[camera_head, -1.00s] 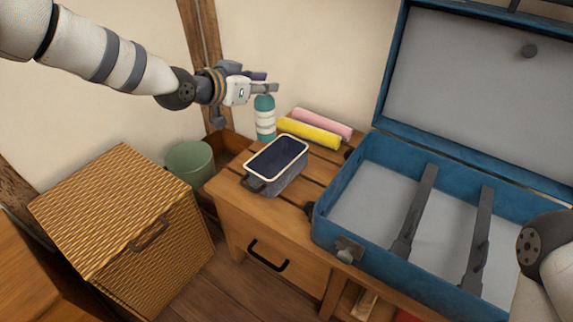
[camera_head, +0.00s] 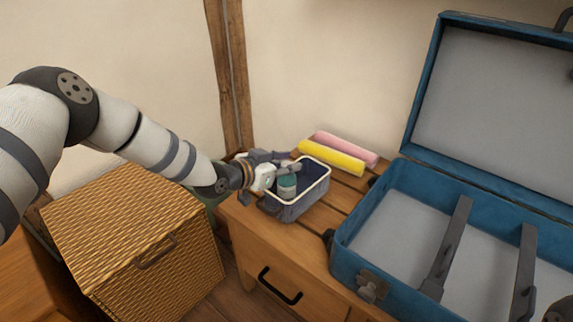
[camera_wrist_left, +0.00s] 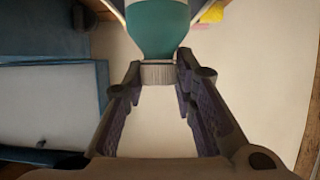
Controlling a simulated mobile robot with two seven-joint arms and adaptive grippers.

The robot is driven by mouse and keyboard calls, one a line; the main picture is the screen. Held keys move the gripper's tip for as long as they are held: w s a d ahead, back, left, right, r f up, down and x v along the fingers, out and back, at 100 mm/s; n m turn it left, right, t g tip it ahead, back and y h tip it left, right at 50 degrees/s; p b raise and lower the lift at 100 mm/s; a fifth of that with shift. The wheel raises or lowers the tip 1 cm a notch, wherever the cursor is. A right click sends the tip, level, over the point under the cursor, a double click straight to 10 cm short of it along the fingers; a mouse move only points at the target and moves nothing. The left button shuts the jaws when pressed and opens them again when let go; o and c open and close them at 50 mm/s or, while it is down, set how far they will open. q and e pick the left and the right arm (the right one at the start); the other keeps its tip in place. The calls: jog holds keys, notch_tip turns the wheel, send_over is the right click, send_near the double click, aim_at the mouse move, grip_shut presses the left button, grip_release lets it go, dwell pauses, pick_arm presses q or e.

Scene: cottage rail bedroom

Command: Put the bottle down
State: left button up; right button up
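My left gripper (camera_head: 284,168) is shut on the top of the teal and white bottle (camera_head: 287,186). In the left wrist view, the bottle's grey cap (camera_wrist_left: 158,74) sits between the two fingers, with the teal bottle body (camera_wrist_left: 157,25) beyond it. In the head view the bottle is upright within the opening of a dark blue bin with a pale rim (camera_head: 318,191). Its lower part is hard to see, and I cannot tell whether it touches the bin's floor.
The bin stands on a slatted wooden cabinet (camera_head: 262,236). Yellow (camera_head: 332,158) and pink (camera_head: 345,149) rolls lie behind it. An open blue suitcase (camera_head: 345,247) is to the right, a wicker hamper (camera_head: 135,240) to the left. A green container is mostly hidden behind my left arm.

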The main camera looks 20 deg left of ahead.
pick_arm(q)
jog(key=shift+o, duration=1.1)
